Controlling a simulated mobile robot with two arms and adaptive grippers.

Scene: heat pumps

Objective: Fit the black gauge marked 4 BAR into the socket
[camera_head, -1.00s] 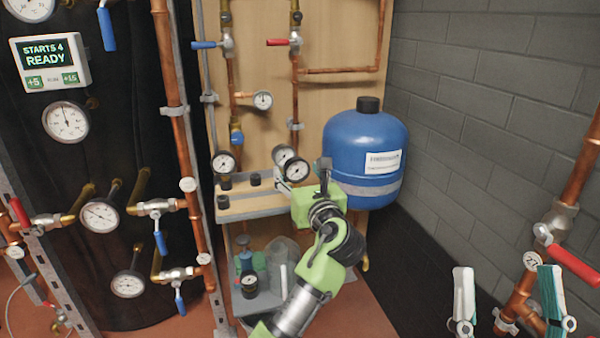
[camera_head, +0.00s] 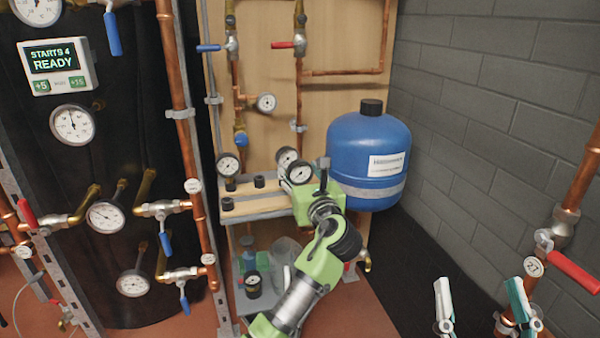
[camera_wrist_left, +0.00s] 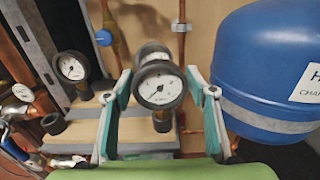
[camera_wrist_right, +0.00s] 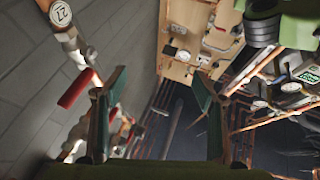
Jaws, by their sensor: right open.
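A black-rimmed gauge with a white dial (camera_wrist_left: 160,85) stands on the wooden shelf (camera_wrist_left: 130,131), its marking too small to read. It also shows in the head view (camera_head: 300,172). My left gripper (camera_wrist_left: 160,74) is open, with one finger on each side of this gauge and slight gaps visible. A second black gauge (camera_wrist_left: 153,52) stands just behind it, partly hidden. A third (camera_wrist_left: 71,67) stands to the left. I cannot tell which one is marked 4 BAR or which opening is the socket. My right gripper (camera_head: 482,290) is open and empty at the lower right.
Short black stubs (camera_head: 227,204) stand on the shelf. A blue tank (camera_head: 368,150) is close to the right of my left gripper. A lower tray (camera_head: 262,301) holds bottles and another gauge (camera_head: 253,284). A red-handled valve (camera_head: 572,270) is near my right gripper.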

